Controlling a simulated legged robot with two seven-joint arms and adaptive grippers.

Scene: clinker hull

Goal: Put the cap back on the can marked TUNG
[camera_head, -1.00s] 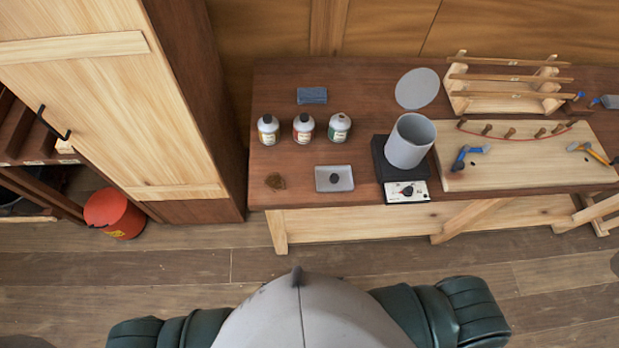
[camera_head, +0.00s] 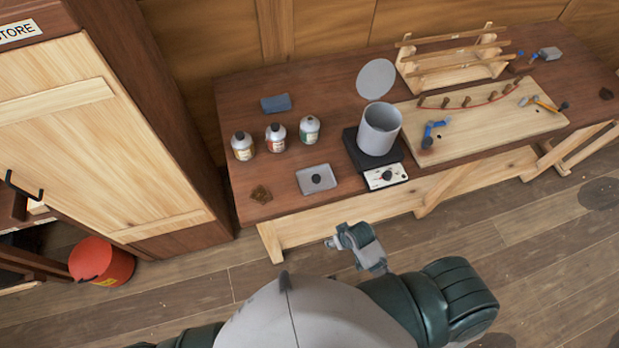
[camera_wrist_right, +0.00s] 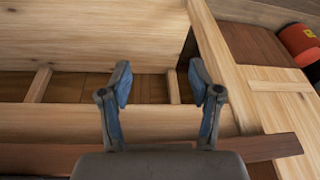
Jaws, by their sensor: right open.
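Three small cans stand upright in a row at the bench's left: a left one with a pale label (camera_head: 242,146), a middle one with a red label (camera_head: 275,138) and a right one with a green label (camera_head: 309,130). Their lettering is too small to read, so I cannot tell which is marked TUNG. A small dark round piece, perhaps the cap (camera_head: 317,179), lies in a shallow grey tray (camera_head: 304,189) in front of them. My right gripper (camera_head: 340,239) is in front of the bench, below its top. Its fingers are apart and empty in the wrist view (camera_wrist_right: 160,88). My left gripper is out of view.
A grey pot (camera_head: 380,132) stands on a dark hotplate (camera_head: 354,148) right of the tray. A tall wooden cabinet (camera_head: 110,150) and red bucket (camera_head: 101,263) are at left.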

